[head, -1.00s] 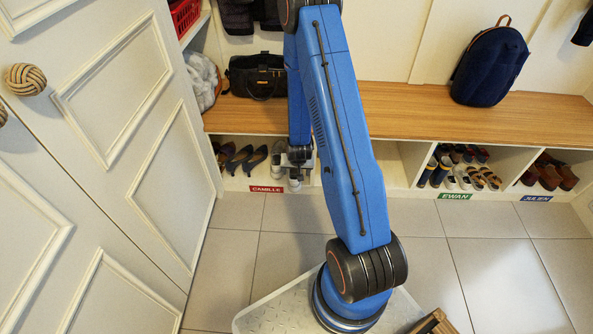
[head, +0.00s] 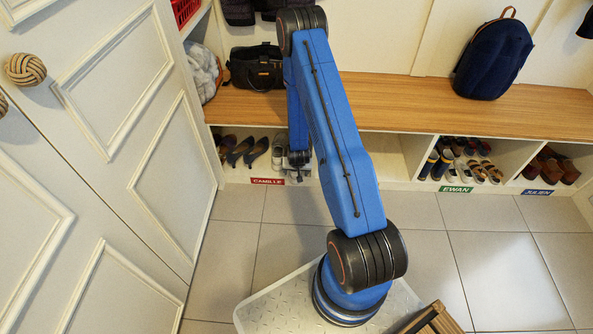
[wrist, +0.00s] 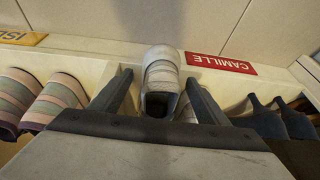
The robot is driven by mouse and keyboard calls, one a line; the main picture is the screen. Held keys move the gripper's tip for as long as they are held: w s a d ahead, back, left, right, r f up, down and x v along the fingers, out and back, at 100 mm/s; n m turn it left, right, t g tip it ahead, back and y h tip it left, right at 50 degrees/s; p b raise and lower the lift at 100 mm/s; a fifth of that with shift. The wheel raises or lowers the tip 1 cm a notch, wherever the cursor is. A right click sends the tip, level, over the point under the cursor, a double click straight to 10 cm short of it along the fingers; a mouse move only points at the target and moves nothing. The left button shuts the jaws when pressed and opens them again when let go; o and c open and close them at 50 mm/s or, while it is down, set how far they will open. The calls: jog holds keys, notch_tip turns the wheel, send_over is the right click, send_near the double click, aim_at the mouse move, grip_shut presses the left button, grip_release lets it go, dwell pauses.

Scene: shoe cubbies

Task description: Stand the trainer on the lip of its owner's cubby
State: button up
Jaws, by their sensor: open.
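A pale grey-and-white trainer (wrist: 160,72) shows in the wrist view, between the fingers of my gripper (wrist: 158,78). The fingers are open, with a gap on each side of the trainer. One end of the trainer overlaps the cubby's front lip (wrist: 105,55), just left of the red CAMILLE label (wrist: 221,64); its dark opening faces my gripper. Part of another pale shoe shows by the right finger. In the head view, my gripper (head: 298,160) is low at the CAMILLE cubby, partly hidden by my arm, and the pale shoes (head: 279,155) there are partly hidden.
Dark heeled shoes (head: 257,151) stand in the cubby beside the pale shoes. Striped shoes (wrist: 55,98) are near a yellow label (wrist: 22,38) on the other side. EWAN (head: 456,189) and JULIEN (head: 538,192) labels are at right. The wooden bench top (head: 400,108) overhangs the cubbies.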

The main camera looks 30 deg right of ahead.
jog(key=shift+x, duration=1)
jog(key=c, duration=1.3)
jog(key=shift+w+d+r, duration=0.1)
jog(key=shift+w+d, duration=0.4)
jog(key=shift+d, duration=0.2)
jog(key=shift+w+d, duration=0.5)
jog(key=shift+d, duration=0.25)
jog(key=o, duration=1.3)
jog(key=shift+w+d, duration=0.15)
jog(key=shift+o, duration=0.2)
jog(key=shift+r, duration=0.65)
jog(key=s+v, duration=0.1)
jog(key=v, duration=1.5)
jog(key=shift+a, duration=0.4)
